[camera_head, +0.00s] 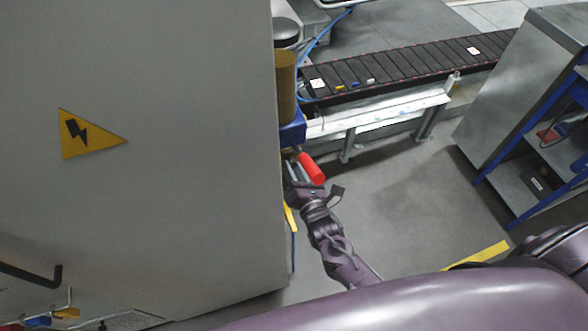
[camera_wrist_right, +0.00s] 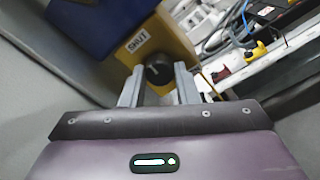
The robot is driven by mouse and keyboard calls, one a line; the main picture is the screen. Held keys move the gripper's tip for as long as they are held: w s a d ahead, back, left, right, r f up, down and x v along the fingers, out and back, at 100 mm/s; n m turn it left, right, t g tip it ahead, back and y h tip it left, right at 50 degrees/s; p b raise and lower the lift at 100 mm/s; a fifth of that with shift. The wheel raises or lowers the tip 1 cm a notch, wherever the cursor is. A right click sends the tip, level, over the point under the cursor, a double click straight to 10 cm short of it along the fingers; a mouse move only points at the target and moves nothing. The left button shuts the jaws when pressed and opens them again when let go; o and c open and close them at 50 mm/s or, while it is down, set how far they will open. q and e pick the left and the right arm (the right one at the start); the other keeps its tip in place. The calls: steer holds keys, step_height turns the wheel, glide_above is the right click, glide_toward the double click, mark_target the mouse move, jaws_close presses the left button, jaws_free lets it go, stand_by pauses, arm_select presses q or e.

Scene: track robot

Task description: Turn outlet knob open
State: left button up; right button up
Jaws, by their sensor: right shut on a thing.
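The outlet knob (camera_wrist_right: 158,72) is a dark round knob with a pale line on its face, on a yellow housing (camera_wrist_right: 180,43) with a label (camera_wrist_right: 137,40) reading "SHUT". My right gripper (camera_wrist_right: 159,86) has one finger on each side of the knob and is shut on it. In the head view the right gripper (camera_head: 297,178) is beside the edge of the big grey cabinet, which hides the knob there. My left gripper is not in view.
The grey cabinet (camera_head: 160,190) with a warning sign (camera_head: 88,134) fills the left. A red cylinder (camera_head: 311,168) shows close to the right gripper. A conveyor (camera_head: 400,68) is behind and a shelf unit (camera_head: 520,180) is at right. The floor (camera_head: 410,190) between is clear.

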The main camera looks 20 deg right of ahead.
steer(key=m, duration=0.3)
steer(key=shift+f+m, duration=0.1)
steer(key=shift+m, duration=0.2)
steer(key=m, duration=0.4)
steer(key=shift+m, duration=0.4)
steer(key=shift+a+m+t+h, duration=0.1)
steer(key=shift+m+t+h, duration=0.3)
steer(key=shift+m, duration=4.3)
steer(key=o, duration=1)
steer(key=shift+s, duration=0.1)
steer(key=s, duration=0.4)
steer(key=s+b, duration=0.1)
steer(key=s, duration=0.2)
steer(key=shift+s+f, duration=0.2)
steer(key=shift+s, duration=0.15)
